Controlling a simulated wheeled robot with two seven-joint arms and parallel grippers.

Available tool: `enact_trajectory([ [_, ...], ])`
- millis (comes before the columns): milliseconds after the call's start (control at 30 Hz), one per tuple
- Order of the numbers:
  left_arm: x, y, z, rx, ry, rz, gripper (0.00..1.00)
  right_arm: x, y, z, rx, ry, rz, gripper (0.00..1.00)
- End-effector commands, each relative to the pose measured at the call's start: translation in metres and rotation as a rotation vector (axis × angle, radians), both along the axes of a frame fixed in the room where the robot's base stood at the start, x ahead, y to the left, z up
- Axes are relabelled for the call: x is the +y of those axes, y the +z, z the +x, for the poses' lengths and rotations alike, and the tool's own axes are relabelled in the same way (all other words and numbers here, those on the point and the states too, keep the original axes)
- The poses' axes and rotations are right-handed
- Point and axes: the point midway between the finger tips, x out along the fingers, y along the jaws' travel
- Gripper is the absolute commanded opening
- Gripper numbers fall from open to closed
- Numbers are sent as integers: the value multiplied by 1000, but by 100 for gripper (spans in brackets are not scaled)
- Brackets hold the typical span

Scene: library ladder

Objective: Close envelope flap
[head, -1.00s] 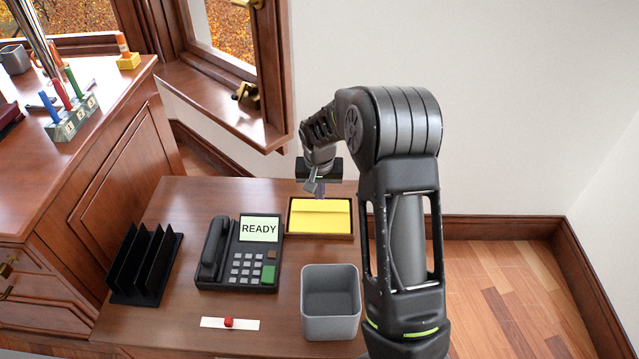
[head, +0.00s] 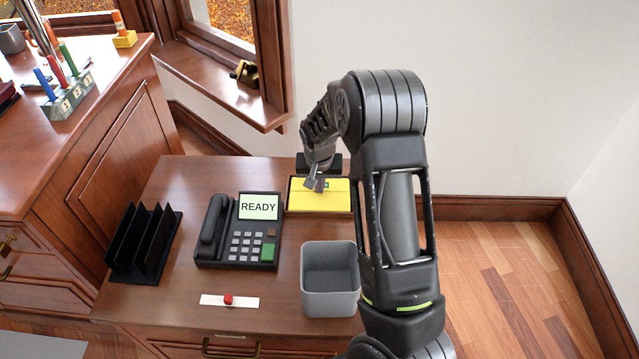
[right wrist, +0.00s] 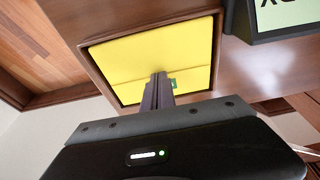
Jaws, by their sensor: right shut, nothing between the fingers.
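The yellow envelope (head: 335,201) lies in a shallow wooden tray (head: 320,212) at the back of the low desk. In the right wrist view the envelope (right wrist: 155,50) has a crease running across it, with a small green mark (right wrist: 173,84) near one edge. My right gripper (head: 317,187) is shut and empty. Its fingertips are over the envelope's far part, at or just above the paper; contact is not clear. In the right wrist view the shut fingers (right wrist: 158,90) stand beside the green mark and hide part of that strip. My left gripper is out of view.
A desk phone (head: 240,232) with a READY screen stands left of the tray. A grey bin (head: 330,285) is in front of it, and a black file rack (head: 145,243) stands at left. A red-knobbed strip (head: 229,300) lies at the front. A wall is behind.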

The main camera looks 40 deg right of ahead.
Motion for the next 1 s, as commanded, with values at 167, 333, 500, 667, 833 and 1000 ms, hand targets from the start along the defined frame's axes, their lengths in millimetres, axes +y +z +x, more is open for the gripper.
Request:
enact_trajectory([
  [167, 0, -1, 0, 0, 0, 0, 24, 4, -9, -6, 19, 1, 8, 0],
  [333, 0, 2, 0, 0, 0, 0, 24, 5, -6, -7, 23, 1, 10, 0],
  [500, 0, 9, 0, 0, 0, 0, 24, 5, 3, -7, 23, 2, 9, 0],
  [667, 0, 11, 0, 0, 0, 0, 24, 4, 9, -6, 19, 1, 7, 0],
  [833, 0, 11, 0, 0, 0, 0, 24, 3, 10, -5, 16, 2, 6, 0],
  [1000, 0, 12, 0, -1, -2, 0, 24, 3, 12, -4, 13, 1, 5, 0],
])
